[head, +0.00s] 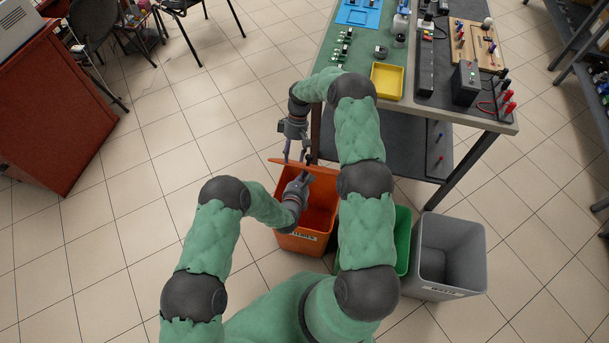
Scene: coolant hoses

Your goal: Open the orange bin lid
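The orange bin (322,217) stands on the floor in front of the table. Its inside shows. Its lid (322,169) appears raised at the back edge, seen nearly edge-on as a thin orange strip. My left gripper (305,177) is over the bin opening, close to the lid; its fingertips are small, and I cannot tell whether they are apart or touch the lid. My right gripper (295,158) points down at the lid's top edge, with its two fingers spread apart. My arms hide part of the bin's right side.
A green bin (403,240) and an open grey bin (450,253) stand to the right of the orange one. The table (497,121) behind carries a yellow tray (387,80), tools and small parts. Tiled floor at left is clear up to a red-brown cabinet (60,115).

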